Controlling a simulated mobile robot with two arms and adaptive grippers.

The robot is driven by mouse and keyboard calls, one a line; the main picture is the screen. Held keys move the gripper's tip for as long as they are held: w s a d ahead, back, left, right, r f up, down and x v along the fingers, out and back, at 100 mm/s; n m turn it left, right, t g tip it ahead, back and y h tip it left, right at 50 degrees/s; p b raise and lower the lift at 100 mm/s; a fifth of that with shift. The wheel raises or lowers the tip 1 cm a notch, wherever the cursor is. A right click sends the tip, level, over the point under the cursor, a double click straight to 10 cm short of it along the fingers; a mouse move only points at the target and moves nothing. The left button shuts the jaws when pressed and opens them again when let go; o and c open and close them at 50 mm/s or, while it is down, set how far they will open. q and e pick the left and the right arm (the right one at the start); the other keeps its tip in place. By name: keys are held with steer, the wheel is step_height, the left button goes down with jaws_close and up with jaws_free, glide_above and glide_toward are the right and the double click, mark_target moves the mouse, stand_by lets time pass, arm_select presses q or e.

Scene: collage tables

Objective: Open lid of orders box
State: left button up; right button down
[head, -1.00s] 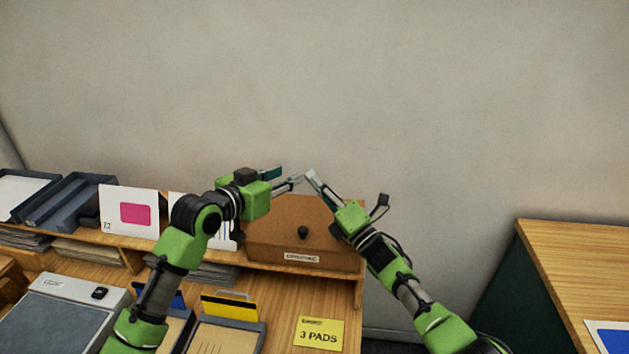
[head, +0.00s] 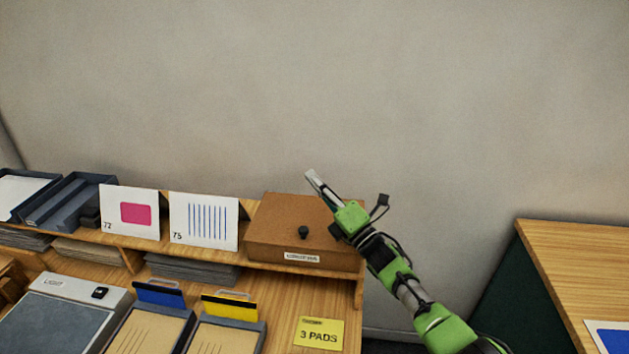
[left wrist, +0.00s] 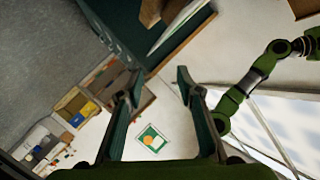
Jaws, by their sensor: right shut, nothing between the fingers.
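The orders box (head: 275,225) is a brown box with a dark round knob (head: 304,232) and a small white label (head: 301,257) on its front; the label is too blurred to read for sure. It stands on the raised wooden shelf, and its lid is down. My right gripper (head: 312,177) is shut and empty, in front of the box's upper right part in the head view. Its arm hides part of the box's right side. My left gripper (left wrist: 157,78) shows only in the left wrist view. Its fingers are apart with nothing between them.
Cards with a pink shape (head: 129,212) and blue stripes (head: 204,222) stand left of the box. Another wooden table (head: 580,260) is at right.

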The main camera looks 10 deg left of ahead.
arm_select(q)
steer(key=s+a+f+n+g+y, duration=0.1)
steer(key=s+a+f+n+y, duration=0.25)
steer(key=s+f, duration=0.6)
steer(key=w+a+f+n+g+y, duration=0.15)
steer(key=a+f+n+y, duration=0.25)
steer(key=a+f, duration=0.45)
steer(key=w+a+f+n+y, duration=0.35)
steer(key=a+f, duration=0.25)
steer(key=f, duration=0.5)
steer(key=s+a+f+n+g+y, duration=0.1)
steer(key=s+f+n+g, duration=0.3)
steer(key=s, duration=0.5)
step_height(320, 180, down, 4)
steer(key=shift+s+r+n+y, duration=0.15)
steer(key=shift+r+n+y, duration=0.1)
steer(key=shift+n+y, duration=0.65)
arm_select(e)
steer(key=shift+w+r, duration=0.3)
steer(key=shift+w, duration=0.15)
arm_select(q)
steer(key=shift+g, duration=0.25)
